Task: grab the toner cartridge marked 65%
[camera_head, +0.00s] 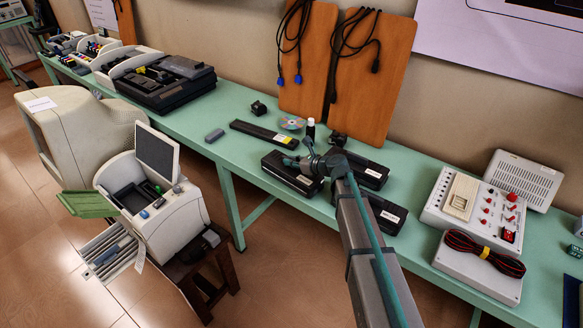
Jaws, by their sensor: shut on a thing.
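Several long black toner cartridges lie on or over the green bench, and their markings are too small to read, so I cannot tell which is marked 65%. My gripper (304,163) is shut on the front-left black cartridge (283,171), near its right part, which it partly hides. I cannot tell whether this cartridge is lifted. A second cartridge (374,174), with a white label, lies right behind my arm. A third cartridge (387,216) is partly hidden by my arm. A slimmer black cartridge (260,133) with a yellow label lies farther back on the left.
A dark bottle (310,127) with a white cap and a disc (292,122) stand or lie behind the cartridges. Wooden boards (372,85) with cables lean on the wall. A control box (473,205) is at right.

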